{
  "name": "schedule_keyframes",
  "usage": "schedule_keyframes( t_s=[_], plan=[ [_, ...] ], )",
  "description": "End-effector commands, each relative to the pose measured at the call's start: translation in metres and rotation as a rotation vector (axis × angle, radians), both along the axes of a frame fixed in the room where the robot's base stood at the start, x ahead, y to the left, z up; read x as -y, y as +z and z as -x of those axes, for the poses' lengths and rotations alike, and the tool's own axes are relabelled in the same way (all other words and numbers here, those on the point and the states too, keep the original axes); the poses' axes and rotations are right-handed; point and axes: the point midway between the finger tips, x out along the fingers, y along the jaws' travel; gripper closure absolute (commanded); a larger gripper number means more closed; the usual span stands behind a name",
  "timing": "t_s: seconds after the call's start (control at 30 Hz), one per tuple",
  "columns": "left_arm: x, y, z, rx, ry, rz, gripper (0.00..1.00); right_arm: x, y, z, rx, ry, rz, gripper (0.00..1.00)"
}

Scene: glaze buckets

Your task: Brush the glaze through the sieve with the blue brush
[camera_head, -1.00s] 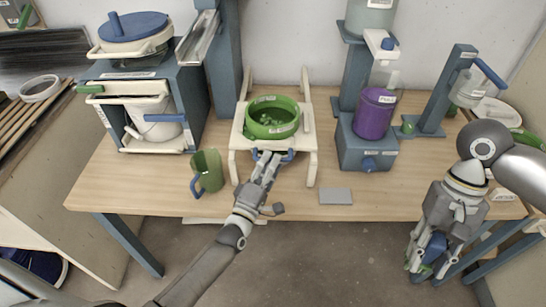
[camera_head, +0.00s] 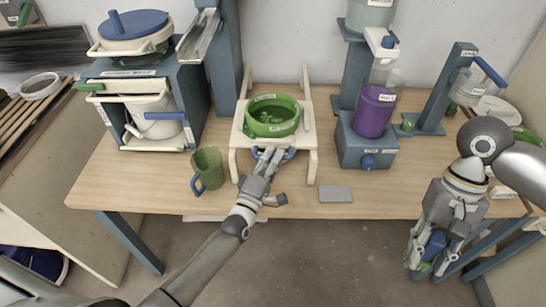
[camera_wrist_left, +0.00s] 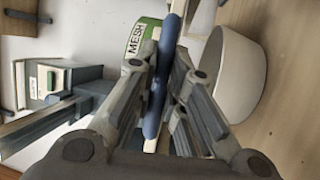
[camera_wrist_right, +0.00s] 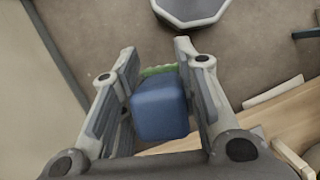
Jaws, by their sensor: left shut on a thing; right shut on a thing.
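The round green sieve (camera_head: 272,116) sits on the cream stand (camera_head: 236,136) at the middle of the table. A label reading MESH shows on its green wall (camera_wrist_left: 143,38) in the left wrist view. My left gripper (camera_head: 272,156) is shut on the blue handle (camera_wrist_left: 158,85) at the sieve's front. A white bowl (camera_wrist_left: 240,72) shows below the sieve in that view. My right gripper (camera_head: 430,255) is shut on the blue brush, off the table's front right. The brush's blue block (camera_wrist_right: 160,107) and green edge (camera_wrist_right: 158,70) show between the fingers in the right wrist view.
A green mug (camera_head: 208,168) stands left of the stand. A grey plate (camera_head: 335,194) lies at the table's front. A purple container (camera_head: 374,112) on a blue base stands to the right. A blue rack with a white bucket (camera_head: 152,122) stands at the left.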

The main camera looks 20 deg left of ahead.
Motion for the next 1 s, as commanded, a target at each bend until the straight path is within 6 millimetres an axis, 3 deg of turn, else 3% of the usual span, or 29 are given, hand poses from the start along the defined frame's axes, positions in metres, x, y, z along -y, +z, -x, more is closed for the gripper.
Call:
schedule_keyframes(
  t_s=[0.47, 0.5, 0.63, 1.0],
  plan=[
    [-0.0016, -0.001, -0.0056, -0.002, -0.001, 0.001, 1.0, 0.0, -0.0059, 0.0, 0.0, 0.0, 0.0, 0.95],
    [-0.0016, -0.001, -0.0056, -0.002, -0.001, 0.001, 0.84, 0.0, -0.0059, 0.0, 0.0, 0.0, 0.0, 0.95],
    [-0.0016, -0.0009, -0.0056, -0.002, 0.0, 0.001, 0.67, 0.0, -0.0059, 0.0, 0.0, 0.0, 0.0, 0.95],
    [-0.0021, -0.0017, -0.0024, -0.002, 0.0, 0.0, 0.66, 0.0, -0.0059, 0.0, 0.0, 0.0, 0.0, 0.95]
  ],
)
